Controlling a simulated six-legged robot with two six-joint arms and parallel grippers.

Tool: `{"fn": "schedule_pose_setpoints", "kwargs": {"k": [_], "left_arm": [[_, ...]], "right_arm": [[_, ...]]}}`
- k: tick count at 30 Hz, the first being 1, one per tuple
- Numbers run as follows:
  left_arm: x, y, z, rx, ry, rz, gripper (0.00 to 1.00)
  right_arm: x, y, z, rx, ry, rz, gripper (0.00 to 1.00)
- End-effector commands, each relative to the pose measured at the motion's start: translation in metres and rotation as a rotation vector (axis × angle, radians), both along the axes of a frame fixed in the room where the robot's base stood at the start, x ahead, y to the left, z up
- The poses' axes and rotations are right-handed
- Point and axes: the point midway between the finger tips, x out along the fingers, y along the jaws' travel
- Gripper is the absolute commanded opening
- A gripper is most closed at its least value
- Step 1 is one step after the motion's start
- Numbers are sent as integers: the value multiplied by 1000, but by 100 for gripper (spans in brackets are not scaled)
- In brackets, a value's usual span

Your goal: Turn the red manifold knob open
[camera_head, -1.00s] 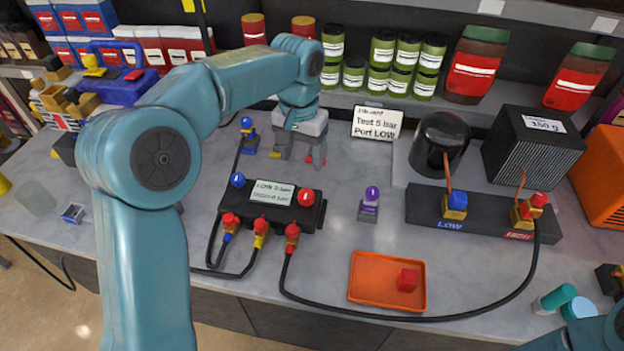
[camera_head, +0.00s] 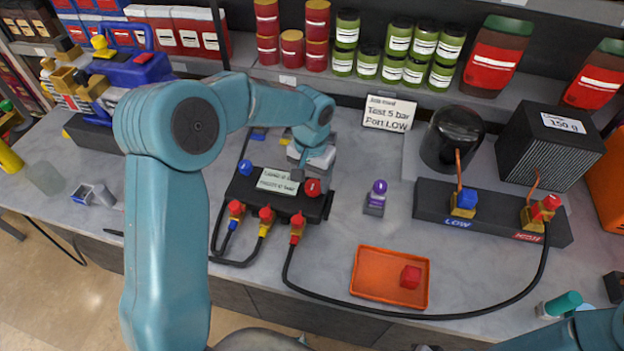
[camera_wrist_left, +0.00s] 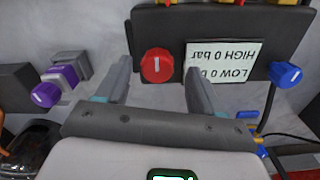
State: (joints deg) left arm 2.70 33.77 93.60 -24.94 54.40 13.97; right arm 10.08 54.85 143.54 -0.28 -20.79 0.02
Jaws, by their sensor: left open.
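The red manifold knob (camera_head: 312,187) is on the right end of the black manifold (camera_head: 270,207), beside a pale label (camera_head: 278,181). The blue knob (camera_head: 246,168) is on its left end. My left gripper (camera_head: 303,168) is just behind the red knob, pointing down at the manifold. In the left wrist view, the red knob (camera_wrist_left: 157,65) shows between the two open fingertips (camera_wrist_left: 158,72), with a gap on each side. Its white mark runs up and down in that picture. I cannot tell whether the fingers reach down around it. My right gripper is out of view.
Hoses (camera_head: 287,262) run from the manifold's front across the table. A purple valve piece (camera_head: 376,197) stands to the right. An orange tray (camera_head: 366,286) holds a red cube (camera_head: 410,277). A black block with LOW and HIGH ports (camera_head: 490,221) lies further right.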

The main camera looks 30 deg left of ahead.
Motion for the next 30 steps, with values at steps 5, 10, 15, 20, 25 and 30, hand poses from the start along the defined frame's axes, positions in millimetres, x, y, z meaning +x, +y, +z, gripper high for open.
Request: {"fn": "schedule_pose_setpoints", "kwargs": {"k": [5, 10, 15, 20, 25, 30], "left_arm": [[2, -1, -18, -1, 0, 1, 67], [3, 0, -23, 0, -1, 1, 67], [3, 0, -22, 0, -1, 1, 64], [3, 0, -22, 0, -1, 0, 12], [4, -1, -22, -1, -2, 2, 11], [4, -1, -24, -1, -3, 31, 11]], "right_arm": [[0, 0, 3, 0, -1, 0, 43], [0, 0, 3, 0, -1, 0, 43], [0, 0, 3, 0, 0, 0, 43], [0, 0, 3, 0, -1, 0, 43], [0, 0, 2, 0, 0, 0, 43], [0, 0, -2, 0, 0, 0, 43]]}}
